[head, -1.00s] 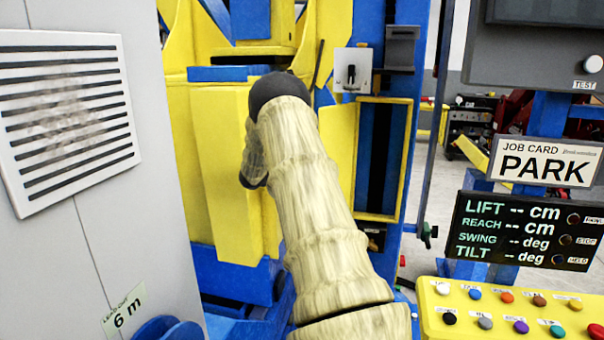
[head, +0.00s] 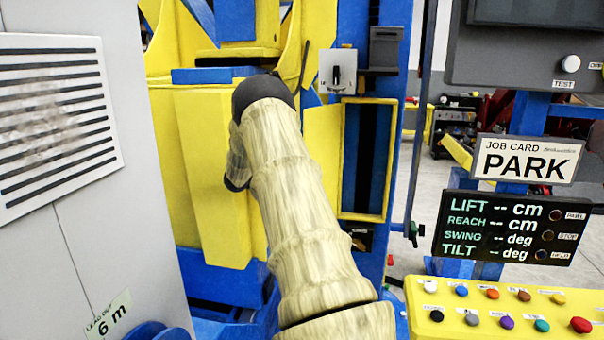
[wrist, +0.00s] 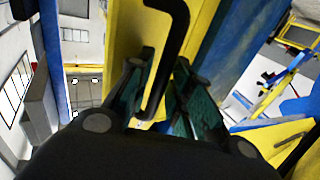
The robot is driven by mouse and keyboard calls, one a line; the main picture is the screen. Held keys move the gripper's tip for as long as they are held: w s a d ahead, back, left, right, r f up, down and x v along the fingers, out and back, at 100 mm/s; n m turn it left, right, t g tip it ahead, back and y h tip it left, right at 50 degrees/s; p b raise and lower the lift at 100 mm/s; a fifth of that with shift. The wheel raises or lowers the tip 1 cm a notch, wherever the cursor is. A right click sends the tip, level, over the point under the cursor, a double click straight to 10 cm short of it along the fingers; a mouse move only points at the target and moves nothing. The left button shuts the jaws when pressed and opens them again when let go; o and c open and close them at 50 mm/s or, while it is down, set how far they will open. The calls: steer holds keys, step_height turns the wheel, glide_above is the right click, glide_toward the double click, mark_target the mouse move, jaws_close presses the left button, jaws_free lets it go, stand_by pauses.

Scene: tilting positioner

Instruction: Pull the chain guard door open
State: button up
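The chain guard door looks to be the yellow panel (head: 322,150) at the left side of a yellow-framed opening (head: 390,150) in the head view. It stands at an angle to the frame, and the dark blue inside shows. In the wrist view, a black bent handle (wrist: 176,50) runs along a yellow panel (wrist: 124,48). My gripper (wrist: 160,92) has its two green-padded fingers apart, with the handle's lower end between them. I cannot tell whether a pad touches it.
A grey cabinet (head: 95,230) stands close on the left. A yellow button panel (head: 475,318) and a black readout board (head: 500,228) are at the right. A grey switch box (head: 338,72) sits above the door. Floor shows beyond the blue post.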

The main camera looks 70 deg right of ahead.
steer(key=v, duration=1.1)
steer(key=shift+w, duration=0.3)
steer(key=shift+a+f, duration=0.1)
steer(key=shift+a, duration=0.15)
